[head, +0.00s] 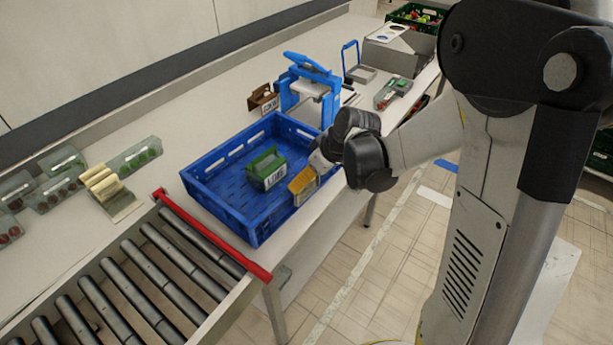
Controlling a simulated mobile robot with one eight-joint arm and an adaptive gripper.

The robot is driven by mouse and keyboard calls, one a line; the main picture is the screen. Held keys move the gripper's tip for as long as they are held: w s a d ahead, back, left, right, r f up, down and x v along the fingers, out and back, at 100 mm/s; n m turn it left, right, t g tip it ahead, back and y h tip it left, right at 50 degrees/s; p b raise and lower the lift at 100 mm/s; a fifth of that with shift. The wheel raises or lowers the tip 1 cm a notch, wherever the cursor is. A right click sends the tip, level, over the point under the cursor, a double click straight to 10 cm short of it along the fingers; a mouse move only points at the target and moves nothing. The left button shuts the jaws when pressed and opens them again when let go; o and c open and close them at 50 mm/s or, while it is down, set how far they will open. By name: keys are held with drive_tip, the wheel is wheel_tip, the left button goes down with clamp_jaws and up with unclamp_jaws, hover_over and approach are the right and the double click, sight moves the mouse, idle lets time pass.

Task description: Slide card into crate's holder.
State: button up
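The blue crate (213,201) stands on the white bench just beyond the end of the roller conveyor.
A red bar (212,236) crosses the roller conveyor's end (150,262). A blue press-like stand (312,82) and a small brown box (263,100) are behind the crate. Clear packs (135,156) lie at left.

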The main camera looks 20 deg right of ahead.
drive_tip(key=o, duration=0.9)
drive_tip(key=shift+o, duration=0.4)
drive_tip(key=shift+r, duration=0.1)
drive_tip(key=shift+r+p, duration=2.65)
drive_tip(key=shift+r, duration=0.8)
